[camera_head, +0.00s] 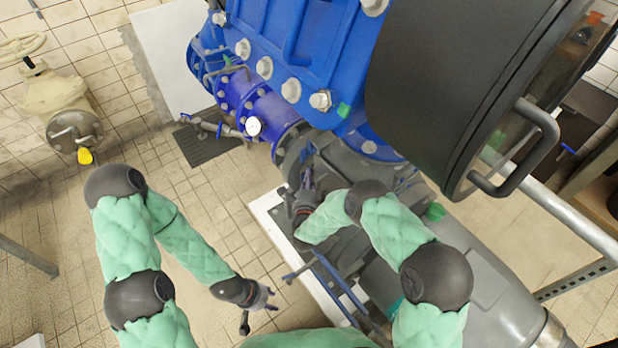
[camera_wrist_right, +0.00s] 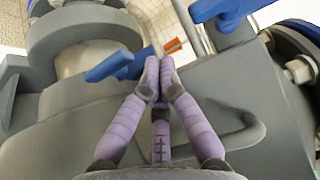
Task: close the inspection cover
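A large dark round cover (camera_head: 440,90) fills the upper right of the head view, with a thick dark bar handle (camera_head: 541,128) on its rim; I take it to be the inspection cover. A clear pane shows beside the handle. How far the cover stands open I cannot tell. My right gripper (camera_head: 304,183) is left of the cover and well apart from it, over the grey pump body. In the right wrist view its purple fingers (camera_wrist_right: 158,68) meet at the tips, with nothing clearly held. My left gripper (camera_head: 270,298) is low over the floor, far from the cover; its finger gap is unclear.
Blue pump housing (camera_head: 300,45) with large bolts stands at top centre. Blue levers (camera_wrist_right: 110,67) lie close around my right fingertips. A pale rail (camera_head: 570,215) runs at right. A beige valve (camera_head: 60,95) stands at left.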

